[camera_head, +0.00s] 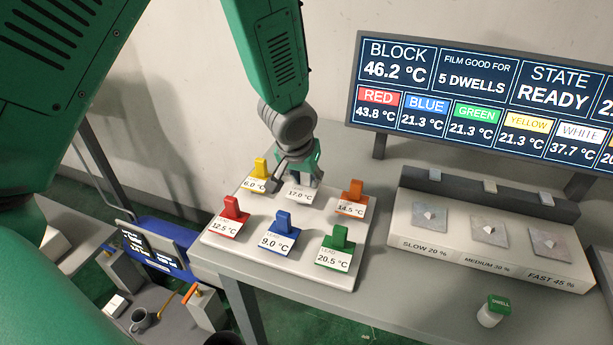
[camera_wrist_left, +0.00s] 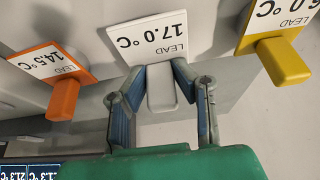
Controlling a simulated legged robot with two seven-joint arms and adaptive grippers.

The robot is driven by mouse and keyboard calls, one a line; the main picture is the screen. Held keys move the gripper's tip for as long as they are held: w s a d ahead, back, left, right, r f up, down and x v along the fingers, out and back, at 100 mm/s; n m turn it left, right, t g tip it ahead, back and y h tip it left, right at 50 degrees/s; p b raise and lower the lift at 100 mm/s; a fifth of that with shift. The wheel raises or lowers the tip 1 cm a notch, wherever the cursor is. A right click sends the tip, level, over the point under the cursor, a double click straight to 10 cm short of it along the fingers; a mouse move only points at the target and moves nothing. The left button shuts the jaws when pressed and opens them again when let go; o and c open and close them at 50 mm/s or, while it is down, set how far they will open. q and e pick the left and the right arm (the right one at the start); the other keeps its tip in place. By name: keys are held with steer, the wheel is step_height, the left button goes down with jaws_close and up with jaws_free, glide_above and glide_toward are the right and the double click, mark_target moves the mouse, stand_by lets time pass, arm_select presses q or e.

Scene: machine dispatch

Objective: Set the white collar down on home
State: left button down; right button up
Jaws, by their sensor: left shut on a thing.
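The white collar is a white upright tab with a "LEAD 17.0 °C" label plate (camera_head: 300,193). Its tab (camera_wrist_left: 162,90) shows between the fingers in the left wrist view. My left gripper (camera_head: 295,174) is shut on this tab from above, at the back middle of the light grey board (camera_head: 223,244). I cannot tell whether the plate rests on the board or is just above it. Nothing readable is marked home. My right gripper is not in view.
Yellow (camera_head: 260,169), orange (camera_head: 352,197), red (camera_head: 232,216), blue (camera_head: 281,232) and green (camera_head: 338,246) collars stand around it on the board. A three-pad speed block (camera_head: 490,248) and a green-capped bottle (camera_head: 493,310) are at right. A display (camera_head: 480,95) stands behind.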

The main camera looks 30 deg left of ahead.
mark_target(298, 199)
arm_select(q)
steer(key=shift+f, duration=0.3)
steer(key=c, duration=1.2)
jaws_free()
steer(key=shift+r, duration=0.1)
steer(key=shift+r, duration=0.25)
steer(key=v, duration=1.1)
steer(key=shift+s+r, duration=0.1)
steer(key=shift+s, duration=0.15)
